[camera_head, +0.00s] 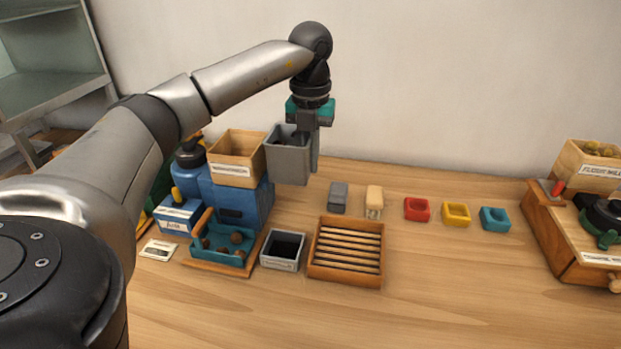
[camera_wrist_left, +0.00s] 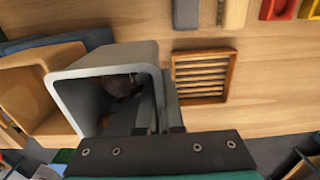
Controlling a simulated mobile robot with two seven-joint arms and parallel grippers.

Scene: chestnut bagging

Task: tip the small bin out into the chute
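The small grey bin (camera_head: 289,163) hangs in the air at the right of the wooden box (camera_head: 232,172) on the blue machine (camera_head: 232,205). This open, labelled box looks like the top of the chute. My left gripper (camera_head: 313,140) is shut on the bin's right wall. The bin looks close to upright, its rim near the box's rim; I cannot tell whether they touch. In the left wrist view, the grey bin (camera_wrist_left: 98,62) has dark brown chestnuts (camera_wrist_left: 122,86) inside, and the wooden box (camera_wrist_left: 40,112) is at its left. My right gripper is not in view.
Below stand a teal tray (camera_head: 222,255) with brown chestnuts, a dark-lined grey container (camera_head: 283,265) and a slatted wooden rack (camera_head: 345,279). Red (camera_head: 417,210), yellow (camera_head: 456,214) and teal (camera_head: 494,219) pieces lie at the right. The front of the table is clear.

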